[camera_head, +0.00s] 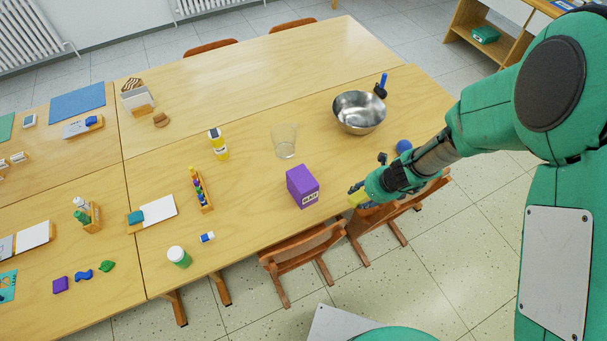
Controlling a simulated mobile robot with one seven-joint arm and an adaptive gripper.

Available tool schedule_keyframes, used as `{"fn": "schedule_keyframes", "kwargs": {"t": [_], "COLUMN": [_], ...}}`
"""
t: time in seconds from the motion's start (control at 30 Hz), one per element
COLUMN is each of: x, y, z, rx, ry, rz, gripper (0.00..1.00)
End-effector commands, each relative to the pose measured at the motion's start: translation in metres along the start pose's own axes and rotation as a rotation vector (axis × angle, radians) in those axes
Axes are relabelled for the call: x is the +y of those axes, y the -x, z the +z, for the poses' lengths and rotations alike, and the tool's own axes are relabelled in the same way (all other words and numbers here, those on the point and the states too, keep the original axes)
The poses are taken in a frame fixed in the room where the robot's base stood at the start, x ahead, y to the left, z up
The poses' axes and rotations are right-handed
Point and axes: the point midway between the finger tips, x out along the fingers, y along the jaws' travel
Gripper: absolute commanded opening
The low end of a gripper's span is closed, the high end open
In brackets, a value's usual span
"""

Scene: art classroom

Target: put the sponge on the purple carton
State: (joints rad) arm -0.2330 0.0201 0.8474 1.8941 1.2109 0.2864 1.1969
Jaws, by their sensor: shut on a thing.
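The purple carton (302,186) stands upright near the front edge of the table, with a small pale label on its front. My gripper (359,196) is to the right of the carton, near the table's front edge. It is shut on a small yellow thing, which looks like the sponge (356,200). Only a little of the sponge shows, since the fingers hide the rest. The gripper and sponge are apart from the carton in the picture.
A clear glass (284,141) stands behind the carton. A metal bowl (358,112) and a blue ball (403,146) are near my arm. A yellow bottle (219,146) stands farther left. Wooden chairs (302,250) sit at the front edge.

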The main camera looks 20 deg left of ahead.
Motion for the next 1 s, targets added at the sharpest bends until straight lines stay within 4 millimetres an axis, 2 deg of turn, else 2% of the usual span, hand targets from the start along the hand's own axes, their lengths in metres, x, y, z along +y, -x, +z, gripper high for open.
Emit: {"fn": "schedule_keyframes", "kwargs": {"t": [0.03,0.3,0.6,0.8,1.0], "x": [0.012,0.072,0.133,0.155,0.163], "y": [0.010,0.037,0.065,0.074,0.076], "z": [0.009,0.037,0.057,0.061,0.062], "rx": [0.002,0.016,0.031,0.039,0.041], "ry": [0.016,0.089,0.163,0.189,0.198], "rz": [0.006,0.035,0.061,0.070,0.073], "gripper": [0.28,0.28,0.28,0.28,0.28]}}
